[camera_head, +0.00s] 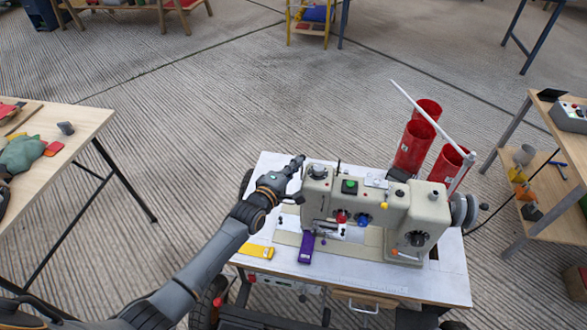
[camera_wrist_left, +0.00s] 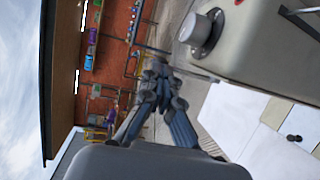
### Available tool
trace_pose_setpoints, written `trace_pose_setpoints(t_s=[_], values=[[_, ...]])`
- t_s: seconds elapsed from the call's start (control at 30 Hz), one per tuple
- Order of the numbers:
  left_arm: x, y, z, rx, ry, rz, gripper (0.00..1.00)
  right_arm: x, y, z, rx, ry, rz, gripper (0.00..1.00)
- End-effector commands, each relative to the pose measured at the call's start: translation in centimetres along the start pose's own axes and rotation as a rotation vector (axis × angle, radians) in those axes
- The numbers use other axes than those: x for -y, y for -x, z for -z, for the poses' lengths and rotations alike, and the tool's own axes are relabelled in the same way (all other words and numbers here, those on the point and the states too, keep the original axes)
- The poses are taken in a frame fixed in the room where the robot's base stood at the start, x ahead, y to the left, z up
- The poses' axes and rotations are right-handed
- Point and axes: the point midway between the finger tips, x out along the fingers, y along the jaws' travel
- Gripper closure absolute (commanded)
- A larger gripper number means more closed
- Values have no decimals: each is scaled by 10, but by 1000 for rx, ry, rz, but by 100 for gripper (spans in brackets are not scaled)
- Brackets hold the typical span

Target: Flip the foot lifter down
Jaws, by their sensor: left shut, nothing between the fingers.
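The beige sewing machine (camera_head: 385,207) stands on a white-topped table (camera_head: 440,280). My left gripper (camera_head: 299,160) is at the left end of the machine head, close beside it and above the table. It is shut and empty. In the left wrist view its closed fingers (camera_wrist_left: 158,72) point toward the back, with the machine's grey body (camera_wrist_left: 265,45) and a round knob (camera_wrist_left: 200,30) to the right. I cannot make out the foot lifter clearly. A small dark part shows between the gripper and the head, and I cannot tell what it is. My right gripper is not in view.
Red thread cones (camera_head: 415,145) and a white thread stand (camera_head: 425,115) rise behind the machine. A purple piece (camera_head: 307,247) and a yellow piece (camera_head: 257,251) lie on the table front. A wooden table (camera_head: 85,120) stands left, shelves (camera_head: 545,190) right. Open floor lies behind.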

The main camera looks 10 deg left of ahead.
Motion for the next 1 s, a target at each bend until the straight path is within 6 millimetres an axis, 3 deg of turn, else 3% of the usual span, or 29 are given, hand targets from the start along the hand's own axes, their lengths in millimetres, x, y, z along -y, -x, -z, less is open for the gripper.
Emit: trace_pose_setpoints(t_s=[0.37, 0.7, 0.87, 1.0], values=[[-10, -10, 3, -1, 41, 121, 100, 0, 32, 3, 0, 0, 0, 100], [-19, -35, 11, -1, 134, 398, 100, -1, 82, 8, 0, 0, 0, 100], [-15, -48, 15, 1, 182, 541, 100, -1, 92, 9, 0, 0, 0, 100], [-9, -58, 18, 2, 217, 651, 100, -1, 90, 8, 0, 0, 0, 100]])
